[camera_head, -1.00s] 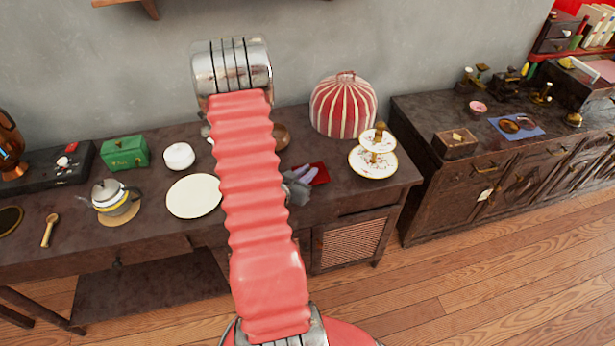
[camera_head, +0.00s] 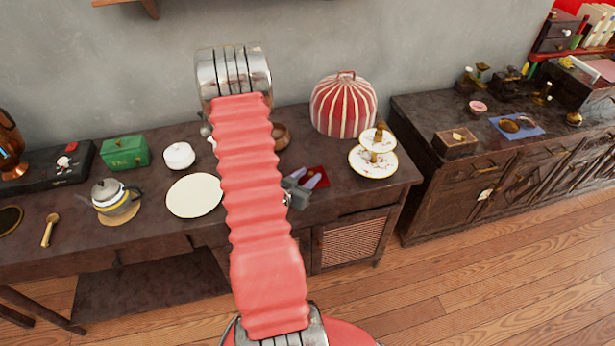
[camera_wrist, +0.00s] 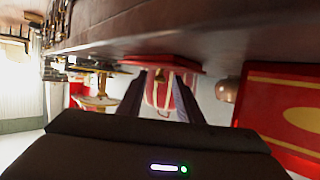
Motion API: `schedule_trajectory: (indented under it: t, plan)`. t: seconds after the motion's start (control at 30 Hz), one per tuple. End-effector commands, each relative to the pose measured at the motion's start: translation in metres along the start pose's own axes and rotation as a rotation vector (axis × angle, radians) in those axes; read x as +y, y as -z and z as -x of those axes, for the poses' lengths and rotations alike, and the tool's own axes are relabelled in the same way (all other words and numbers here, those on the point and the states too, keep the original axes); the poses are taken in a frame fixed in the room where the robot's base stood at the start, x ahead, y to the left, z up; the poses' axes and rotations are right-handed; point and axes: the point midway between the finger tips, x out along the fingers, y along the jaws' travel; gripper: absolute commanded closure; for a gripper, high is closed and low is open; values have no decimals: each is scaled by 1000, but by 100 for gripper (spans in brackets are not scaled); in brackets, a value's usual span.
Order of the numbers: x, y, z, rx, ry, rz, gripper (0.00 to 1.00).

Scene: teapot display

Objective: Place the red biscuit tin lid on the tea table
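The red biscuit tin lid (camera_head: 321,171) is a flat red piece at the right part of the dark tea table (camera_head: 345,200). It appears to lie on the tabletop. In the upside-down wrist view the lid (camera_wrist: 165,62) shows as a thin red slab against the table, just beyond my fingertips. My gripper (camera_head: 311,180) is low over the table at the lid's near side, partly covering it. In the wrist view the two fingers of my gripper (camera_wrist: 158,84) stand apart with nothing clearly held between them. Whether they touch the lid is unclear.
A red box with gold trim (camera_wrist: 285,112) is close on the right in the wrist view. A striped red dome (camera_head: 343,105) and a tiered plate stand (camera_head: 374,162) stand near the lid. A white plate (camera_head: 194,196) is left of my arm. A copper bowl (camera_head: 281,136) is behind.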

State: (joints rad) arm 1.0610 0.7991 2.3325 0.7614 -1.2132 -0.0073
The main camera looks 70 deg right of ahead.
Motion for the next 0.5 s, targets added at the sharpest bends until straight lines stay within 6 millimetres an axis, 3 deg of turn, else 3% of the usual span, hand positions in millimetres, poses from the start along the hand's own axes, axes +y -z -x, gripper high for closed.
schedule_trajectory:
  t: [0.27, 0.5]
  plan:
    - [0, 2, 1, 0, 0, 0, 67]
    - [-1, 2, 28, 0, 3, 1, 67]
